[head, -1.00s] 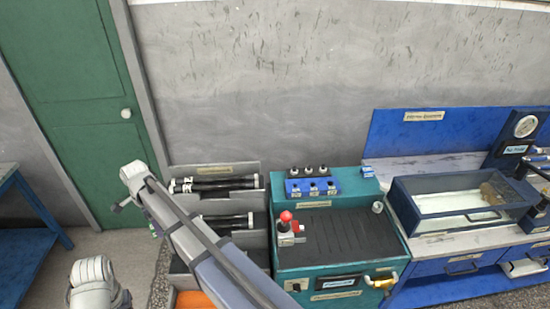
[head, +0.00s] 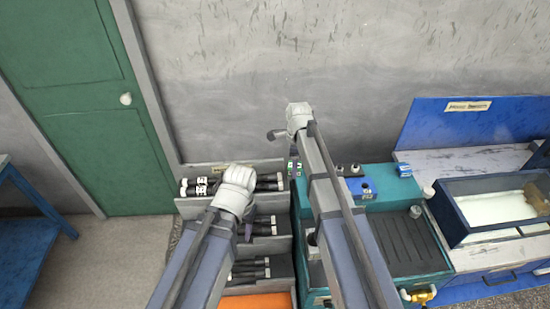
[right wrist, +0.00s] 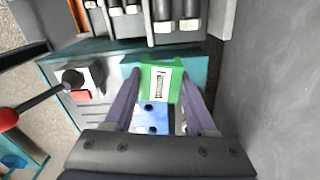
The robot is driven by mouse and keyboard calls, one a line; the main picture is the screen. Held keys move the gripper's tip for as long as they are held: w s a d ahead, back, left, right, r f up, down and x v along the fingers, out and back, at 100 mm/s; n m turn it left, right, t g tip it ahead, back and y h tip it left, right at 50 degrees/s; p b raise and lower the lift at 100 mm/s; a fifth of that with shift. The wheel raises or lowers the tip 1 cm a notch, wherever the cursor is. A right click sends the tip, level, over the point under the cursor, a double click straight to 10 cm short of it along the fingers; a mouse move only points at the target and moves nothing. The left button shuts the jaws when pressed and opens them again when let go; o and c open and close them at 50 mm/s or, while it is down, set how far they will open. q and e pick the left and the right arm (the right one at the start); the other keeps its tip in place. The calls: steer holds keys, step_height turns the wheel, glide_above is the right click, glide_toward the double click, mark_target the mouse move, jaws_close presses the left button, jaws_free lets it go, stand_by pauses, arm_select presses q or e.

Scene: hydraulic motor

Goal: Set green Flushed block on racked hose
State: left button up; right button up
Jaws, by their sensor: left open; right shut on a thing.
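A green block (right wrist: 160,85) with a white label is held between the fingers of my right gripper (right wrist: 162,95). In the head view my right gripper (head: 294,165) is over the gap between the hose rack (head: 225,206) and the teal bench, mostly hidden by its own arm. Black hoses with light ends lie on the rack's tiers: a top pair (head: 265,186) with white tags at its left, a middle group (head: 266,225) and a lower group (head: 250,268). Hose ends (right wrist: 165,22) also show beyond the block in the right wrist view. My left gripper (head: 243,233) is open over the rack's middle tier.
The teal bench (head: 375,182) stands right of the rack, with a blue manifold (right wrist: 152,118) below the block. A red-knobbed lever (right wrist: 10,119) sticks up nearby. An orange bin (head: 258,301) is below the rack. A glass-sided tank (head: 490,205) stands at the right.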

steer(key=n, duration=0.2)
glide_above(258, 186)
steer(key=shift+f, duration=0.1)
steer(key=shift+f, duration=0.1)
step_height(258, 186, down, 7)
steer(key=b, duration=0.7)
steer(key=shift+f+b, duration=1)
steer(key=shift+b, duration=0.25)
stand_by(0.3)
steer(key=o, duration=1.4)
steer(key=shift+r, duration=0.15)
step_height(258, 186, up, 8)
steer(key=p, duration=0.8)
